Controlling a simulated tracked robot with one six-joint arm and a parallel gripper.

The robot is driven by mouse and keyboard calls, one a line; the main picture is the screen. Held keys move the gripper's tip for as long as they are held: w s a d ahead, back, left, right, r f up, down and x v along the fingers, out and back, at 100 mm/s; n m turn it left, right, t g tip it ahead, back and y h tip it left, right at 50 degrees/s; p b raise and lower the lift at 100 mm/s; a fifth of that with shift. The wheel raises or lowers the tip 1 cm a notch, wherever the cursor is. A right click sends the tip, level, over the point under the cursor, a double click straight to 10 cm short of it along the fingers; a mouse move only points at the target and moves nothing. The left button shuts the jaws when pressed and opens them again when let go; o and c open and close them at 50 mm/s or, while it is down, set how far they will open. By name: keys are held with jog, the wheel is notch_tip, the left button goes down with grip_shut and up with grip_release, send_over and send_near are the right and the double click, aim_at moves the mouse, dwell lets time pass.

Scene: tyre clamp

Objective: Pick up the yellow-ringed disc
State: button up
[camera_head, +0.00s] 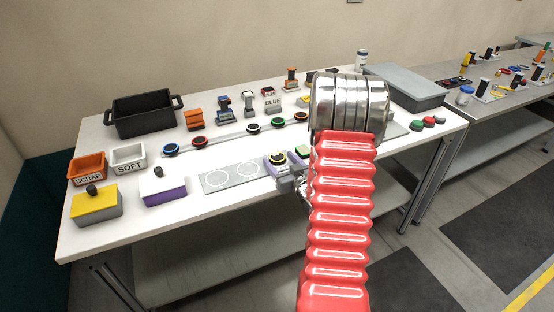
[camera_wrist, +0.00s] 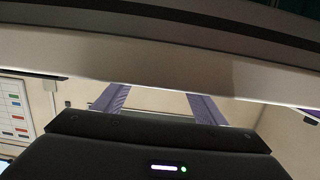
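The yellow-ringed disc (camera_head: 277,159), dark in its middle, shows at the right end of a grey plate (camera_head: 215,182) with white circles. My gripper (camera_head: 284,166) is right at the disc, with purple finger parts close beside it. In the wrist view the two purple fingers (camera_wrist: 158,102) stand apart, and their tips are hidden behind a broad pale band. The disc cannot be made out there. I cannot tell whether the fingers touch the disc.
A row of coloured-ringed discs (camera_head: 200,142) lies behind the plate. A purple-based box (camera_head: 163,190), a yellow-topped box (camera_head: 97,205), SCRAP (camera_head: 88,166) and SOFT (camera_head: 128,156) bins stand left. A black crate (camera_head: 145,115) stands behind. My red arm hides part of the table's right side.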

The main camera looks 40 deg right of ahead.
aim_at(281, 161)
jog(key=c, duration=1)
notch_tip(281, 161, up, 10)
dwell(0.5)
dwell(0.5)
